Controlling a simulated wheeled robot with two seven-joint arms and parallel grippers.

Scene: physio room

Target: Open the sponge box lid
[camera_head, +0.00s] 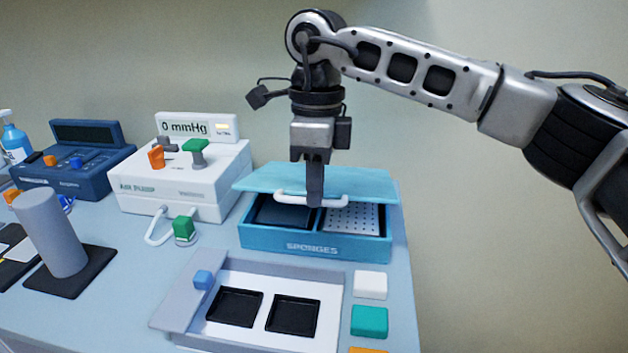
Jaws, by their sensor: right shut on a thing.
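The sponge box (314,246) is a blue box marked "SPONGES" at the back right of the table. Its light blue lid (365,185) is raised at the front, so the inside shows below it. Inside are a dark compartment on the left and a white dotted piece (352,218) on the right. A white handle (338,202) runs along the lid's front edge. My right gripper (315,200) comes from above and is shut on the handle. My left gripper is not in view.
A white air pump (180,190) stands left of the box, with a dark blue device (80,170) further left. In front are a tray (330,275) with two black squares, a grey cylinder (50,235) and coloured blocks, including a teal one (369,321). A wall stands behind.

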